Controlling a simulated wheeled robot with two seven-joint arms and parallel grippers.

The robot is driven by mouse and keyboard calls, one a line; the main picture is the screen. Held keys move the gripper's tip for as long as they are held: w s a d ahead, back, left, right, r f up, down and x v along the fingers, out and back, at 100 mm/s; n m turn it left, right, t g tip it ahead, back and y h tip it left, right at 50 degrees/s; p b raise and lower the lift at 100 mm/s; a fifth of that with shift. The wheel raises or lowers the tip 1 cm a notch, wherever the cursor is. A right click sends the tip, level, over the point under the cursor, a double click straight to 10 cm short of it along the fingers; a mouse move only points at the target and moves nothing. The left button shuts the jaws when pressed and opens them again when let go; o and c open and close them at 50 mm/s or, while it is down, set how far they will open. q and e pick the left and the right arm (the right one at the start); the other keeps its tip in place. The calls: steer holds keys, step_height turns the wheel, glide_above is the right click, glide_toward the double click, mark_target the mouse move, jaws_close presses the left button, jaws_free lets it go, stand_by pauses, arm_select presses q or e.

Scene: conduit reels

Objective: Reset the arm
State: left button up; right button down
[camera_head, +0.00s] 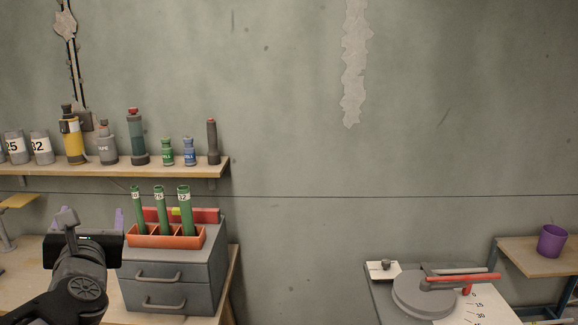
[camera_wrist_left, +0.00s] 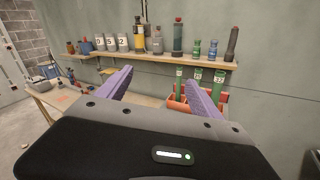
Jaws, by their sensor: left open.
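My left gripper (camera_head: 92,218) is at the lower left of the head view, raised in front of the workbench, left of the grey drawer unit. Its two purple fingers are spread apart in the left wrist view (camera_wrist_left: 160,88), with nothing between them. Beyond the fingers that view shows the wall shelf and the orange holder with green tubes. My right gripper shows in neither view.
An orange holder (camera_head: 165,241) with three green tubes stands on the grey drawer unit (camera_head: 170,280). A wall shelf (camera_head: 120,168) carries bottles and cans. At right are a bender-like device (camera_head: 425,292) and a purple cup (camera_head: 552,241). The wall between is bare.

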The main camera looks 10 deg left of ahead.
arm_select(q)
steer(key=w+d+f+m+g+h, duration=0.25)
steer(key=d+f+m, duration=0.25)
steer(key=f+m, duration=0.55)
steer(key=w+d+f+m+g+h, duration=0.1)
steer(key=d+f+m+h, duration=0.45)
steer(key=f, duration=0.75)
steer(key=w+d+f+m+g+h, duration=0.1)
steer(key=d+f+m, duration=0.4)
steer(key=f+m, duration=0.65)
steer(key=s+d+f+m+g+h, duration=0.2)
steer(key=s+d+f+m, duration=0.25)
steer(key=f, duration=0.25)
steer(key=s+d+f+m+g+h, duration=0.1)
steer(key=s+d+f+m+g, duration=0.2)
steer(key=d+f, duration=0.4)
steer(key=s+d+f+m+g, duration=0.1)
steer(key=s+d+f, duration=0.2)
steer(key=s, duration=0.3)
steer(key=s+d+f+m+g+h, duration=0.1)
steer(key=s+d+f+g, duration=0.1)
steer(key=s+f, duration=0.3)
steer(key=s+d+f+g, duration=0.2)
steer(key=s+f, duration=0.3)
steer(key=s, duration=0.3)
steer(key=shift+d+m+h, duration=0.4)
steer(key=shift+d, duration=0.45)
